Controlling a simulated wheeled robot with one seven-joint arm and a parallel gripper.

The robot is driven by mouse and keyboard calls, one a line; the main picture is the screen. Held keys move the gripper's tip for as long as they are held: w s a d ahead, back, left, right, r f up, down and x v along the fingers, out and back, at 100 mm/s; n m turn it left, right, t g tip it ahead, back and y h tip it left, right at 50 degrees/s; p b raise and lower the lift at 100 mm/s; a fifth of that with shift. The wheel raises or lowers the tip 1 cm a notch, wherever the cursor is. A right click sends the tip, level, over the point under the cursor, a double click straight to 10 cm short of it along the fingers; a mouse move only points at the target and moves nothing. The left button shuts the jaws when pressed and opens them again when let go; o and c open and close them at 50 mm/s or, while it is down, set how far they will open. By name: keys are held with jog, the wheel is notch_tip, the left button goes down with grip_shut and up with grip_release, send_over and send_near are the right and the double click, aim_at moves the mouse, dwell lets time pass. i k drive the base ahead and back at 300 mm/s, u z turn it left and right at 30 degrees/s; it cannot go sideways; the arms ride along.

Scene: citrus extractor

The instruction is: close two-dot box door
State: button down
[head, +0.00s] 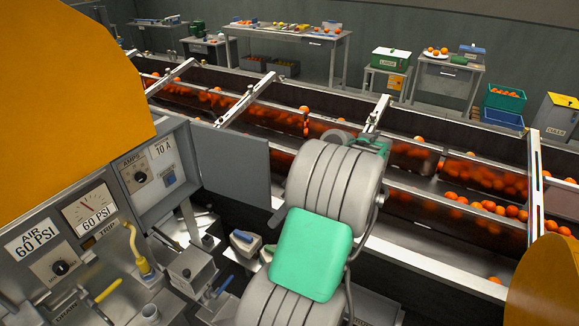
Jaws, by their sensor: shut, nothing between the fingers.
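A grey metal box (176,207) on the control panel at the left has an AMPS dial and a 10 A label inside its open front. Its flat grey door (233,163) stands swung open to the right of the box. I cannot make out two dots on the box or on the door. My arm, grey with green parts, rises from the bottom middle and reaches up just right of the door. The fingers of my gripper do not show; the bulky arm links hide that area.
The control panel (70,238) with an AIR gauge and several levers is at the left. Large yellow covers are at upper left and lower right. A conveyor trough (440,215) of oranges runs behind my arm. Tables and crates stand at the back wall.

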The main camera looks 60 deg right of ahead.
aim_at(235, 165)
jog(key=z, duration=2.2)
jog(key=i, duration=1.35)
jog(key=u, duration=2.25)
